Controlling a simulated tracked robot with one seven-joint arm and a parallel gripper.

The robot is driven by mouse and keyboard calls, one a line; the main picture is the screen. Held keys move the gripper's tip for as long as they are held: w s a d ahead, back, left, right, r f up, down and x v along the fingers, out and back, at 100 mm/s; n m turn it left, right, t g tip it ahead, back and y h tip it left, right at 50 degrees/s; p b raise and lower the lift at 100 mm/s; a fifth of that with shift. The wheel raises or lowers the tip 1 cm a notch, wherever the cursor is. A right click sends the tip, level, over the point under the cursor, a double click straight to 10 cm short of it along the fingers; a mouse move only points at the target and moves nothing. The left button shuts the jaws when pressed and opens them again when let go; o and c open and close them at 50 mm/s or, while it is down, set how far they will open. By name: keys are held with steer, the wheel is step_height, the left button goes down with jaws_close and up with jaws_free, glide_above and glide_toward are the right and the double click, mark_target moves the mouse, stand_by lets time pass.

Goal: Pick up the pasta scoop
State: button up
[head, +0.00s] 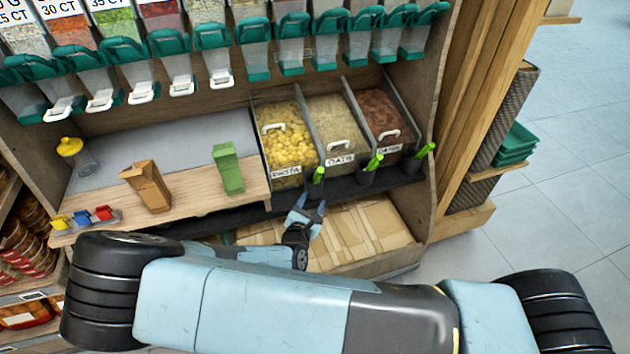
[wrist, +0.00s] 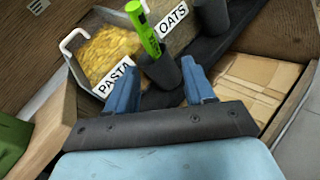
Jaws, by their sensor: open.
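The pasta scoop (head: 318,175) has a bright green handle and stands in a dark holder in front of the pasta bin (head: 283,133). In the wrist view the scoop's green handle (wrist: 150,36) rises from the black holder (wrist: 161,78), tilted slightly left. My gripper (head: 307,206) is just in front of and below the scoop. In the wrist view my gripper (wrist: 160,88) is open, with one blue finger on each side of the holder in the picture. I cannot tell whether they touch it. The scoop's lower part is hidden inside the holder.
Oats (head: 338,130) and darker-filled (head: 382,115) bins stand right of the pasta, with similar green scoops (head: 374,162) in holders. Teal dispensers (head: 213,50) hang above. Cardboard (head: 355,232) lies below.

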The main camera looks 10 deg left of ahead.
mark_target(317, 179)
steer(key=w, duration=0.2)
steer(key=w+n+t, duration=0.1)
steer(key=w, duration=0.2)
steer(key=w+n, duration=0.1)
steer(key=w, duration=0.2)
steer(key=shift+a+r+y, duration=0.1)
steer(key=shift+a+y, duration=0.15)
steer(key=shift+y, duration=0.15)
steer(key=shift+w+r, duration=0.15)
steer(key=shift+w, duration=1.2)
steer(key=shift+w+r, duration=0.15)
steer(key=shift+w, duration=1.15)
steer(key=shift+c, duration=0.5)
jaws_close()
